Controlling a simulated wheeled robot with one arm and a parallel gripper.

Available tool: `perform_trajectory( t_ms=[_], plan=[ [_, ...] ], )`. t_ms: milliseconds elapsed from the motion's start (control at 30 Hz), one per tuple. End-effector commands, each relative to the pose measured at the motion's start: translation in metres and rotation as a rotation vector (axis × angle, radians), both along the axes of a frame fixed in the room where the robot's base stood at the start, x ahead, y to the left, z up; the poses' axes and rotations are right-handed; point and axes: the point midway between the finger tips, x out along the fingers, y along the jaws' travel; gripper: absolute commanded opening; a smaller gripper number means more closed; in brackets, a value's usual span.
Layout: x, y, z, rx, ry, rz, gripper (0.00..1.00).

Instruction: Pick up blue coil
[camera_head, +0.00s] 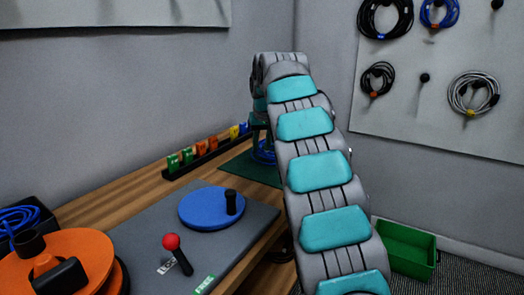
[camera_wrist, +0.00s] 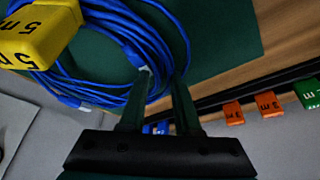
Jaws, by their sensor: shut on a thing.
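The blue coil (camera_wrist: 180,35) is a loop of several cable strands with pale connector ends. It shows large in the wrist view, over a dark green mat (camera_wrist: 230,25). My gripper (camera_wrist: 161,80) has its two dark fingers at the coil's near edge and is shut on its strands. In the head view the coil (camera_head: 263,152) is a small blue patch, mostly hidden behind my arm, at the mat (camera_head: 248,168). A yellow "5 m" tag (camera_wrist: 38,36) covers part of the coil in the wrist view. I cannot tell whether the coil is clear of the mat.
A black rack (camera_head: 200,156) of coloured tags stands along the wall. A grey mat (camera_head: 140,232) holds a blue disc (camera_head: 203,208) and a red-knobbed lever (camera_head: 177,255). An orange reel (camera_head: 90,250) stands front left. A green bin (camera_head: 406,250) is right of the bench.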

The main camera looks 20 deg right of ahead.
Motion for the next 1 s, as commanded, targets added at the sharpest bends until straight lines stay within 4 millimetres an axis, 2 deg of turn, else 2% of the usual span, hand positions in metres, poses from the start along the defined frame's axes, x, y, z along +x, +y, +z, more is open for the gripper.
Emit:
perform_trajectory(
  t_ms=[433,1000],
  plan=[
    [0.000,0.000,0.019,0.000,0.000,0.000,0.00],
    [-0.032,0.006,0.021,-0.001,0.001,-0.002,0.00]
  ],
)
